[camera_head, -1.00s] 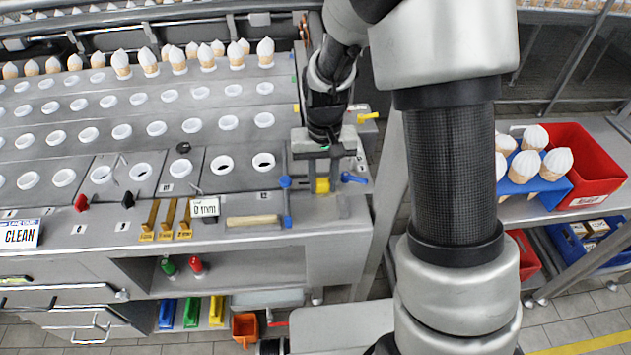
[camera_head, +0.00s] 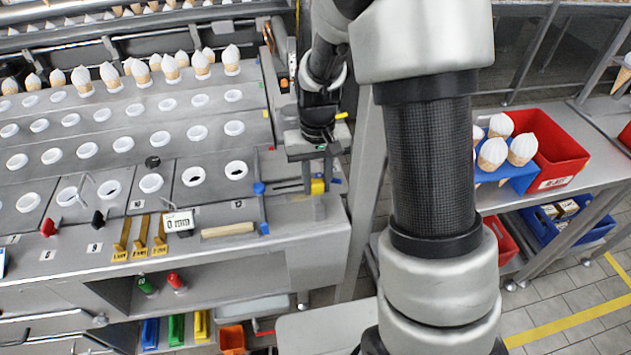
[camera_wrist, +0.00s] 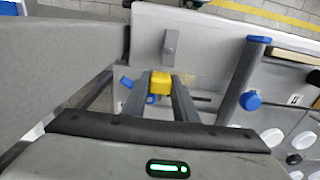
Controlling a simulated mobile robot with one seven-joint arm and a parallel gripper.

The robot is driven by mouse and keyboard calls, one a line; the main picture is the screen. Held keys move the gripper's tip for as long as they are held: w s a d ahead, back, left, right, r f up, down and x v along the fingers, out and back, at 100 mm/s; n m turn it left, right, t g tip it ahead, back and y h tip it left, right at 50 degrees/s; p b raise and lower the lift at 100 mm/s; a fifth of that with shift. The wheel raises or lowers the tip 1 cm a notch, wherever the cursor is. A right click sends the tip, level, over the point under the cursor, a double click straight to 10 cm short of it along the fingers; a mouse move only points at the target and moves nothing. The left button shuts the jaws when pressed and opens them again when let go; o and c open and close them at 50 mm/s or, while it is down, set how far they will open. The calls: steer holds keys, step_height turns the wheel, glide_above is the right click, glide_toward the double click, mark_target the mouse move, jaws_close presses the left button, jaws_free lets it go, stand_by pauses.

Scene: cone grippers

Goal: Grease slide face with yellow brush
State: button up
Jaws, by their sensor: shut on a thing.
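My gripper (camera_head: 317,187) is over the right end of the machine bench (camera_head: 222,212), fingers pointing down. It is shut on a small yellow block-shaped thing, probably the yellow brush (camera_head: 318,186). In the wrist view the yellow brush (camera_wrist: 159,84) sits between the two fingertips (camera_wrist: 160,88); its bristles are hidden. Below and around it is a grey recessed section (camera_head: 284,187) with dark slots, perhaps the slide face; I cannot tell whether the brush touches it. A blue knob (camera_head: 259,188) stands left of the gripper in the head view, and shows right of it in the wrist view (camera_wrist: 250,100).
Several white-tipped cones (camera_head: 231,60) stand in the bench's back row. A wooden-handled tool (camera_head: 228,230) and a "0 mm" sign (camera_head: 179,221) lie at the front edge. A side table at right holds a blue cone rack (camera_head: 512,178) and a red bin (camera_head: 553,150).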

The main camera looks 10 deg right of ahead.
steer(key=shift+a, duration=3.4)
step_height(320, 180, up, 6)
steer(key=p, duration=0.4)
step_height(320, 180, up, 3)
steer(key=p, duration=0.2)
steer(key=shift+p, duration=0.3)
